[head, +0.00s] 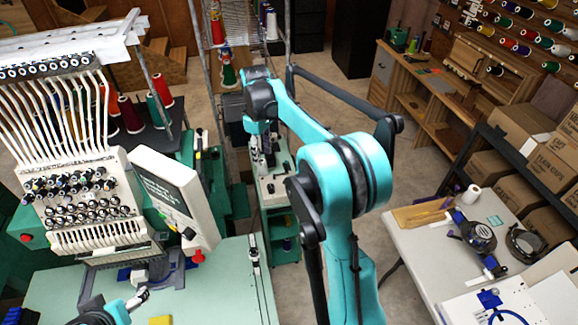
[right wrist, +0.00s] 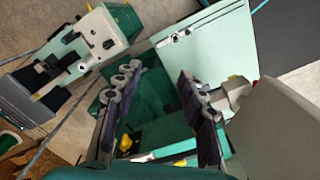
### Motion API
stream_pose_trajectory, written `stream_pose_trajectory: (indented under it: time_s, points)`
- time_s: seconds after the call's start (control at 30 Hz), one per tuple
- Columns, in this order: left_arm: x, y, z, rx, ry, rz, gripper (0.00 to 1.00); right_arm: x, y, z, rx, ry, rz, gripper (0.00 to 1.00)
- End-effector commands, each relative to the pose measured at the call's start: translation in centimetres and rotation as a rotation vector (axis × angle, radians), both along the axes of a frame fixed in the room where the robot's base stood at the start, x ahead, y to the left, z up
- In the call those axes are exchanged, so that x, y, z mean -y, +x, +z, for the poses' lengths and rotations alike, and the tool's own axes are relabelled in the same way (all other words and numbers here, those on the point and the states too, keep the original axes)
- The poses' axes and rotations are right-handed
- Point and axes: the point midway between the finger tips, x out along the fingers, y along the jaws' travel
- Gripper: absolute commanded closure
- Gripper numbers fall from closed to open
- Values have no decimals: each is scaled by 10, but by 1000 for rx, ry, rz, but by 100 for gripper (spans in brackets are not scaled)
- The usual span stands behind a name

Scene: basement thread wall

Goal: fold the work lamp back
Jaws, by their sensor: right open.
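I cannot pick out the work lamp with certainty in either view. A dark jointed bar (head: 340,94) behind my right arm in the head view has a thick round end; I cannot tell whether it belongs to the lamp. My right gripper (head: 260,158) hangs from the turquoise arm at the centre, right of the embroidery machine's control panel (head: 172,198). In the right wrist view my right gripper (right wrist: 162,100) is open, with nothing seen between its fingers. My left gripper (head: 138,298) is partly in view at the bottom left; its jaws are unclear.
The embroidery machine (head: 85,205) stands over a pale green table (head: 232,292) at left. A small green trolley (head: 283,222) stands behind the table. A white table (head: 425,262) with tools and boxes (head: 490,178) are at right. Open floor (head: 330,85) shows at the back.

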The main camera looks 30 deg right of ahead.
Motion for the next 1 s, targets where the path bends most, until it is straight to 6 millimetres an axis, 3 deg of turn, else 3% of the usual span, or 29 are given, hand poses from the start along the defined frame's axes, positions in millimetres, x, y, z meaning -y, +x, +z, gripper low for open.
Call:
stream_pose_trajectory:
  time_s: [0.1,0.4,1.0]
  points:
    - [0,0,3,0,0,0,29,-16,-14,1,0,0,-88,59]
    - [0,0,5,0,0,0,29,-28,-39,0,0,0,-234,59]
    - [5,0,0,0,4,-1,29,-30,-43,-4,7,0,-247,59]
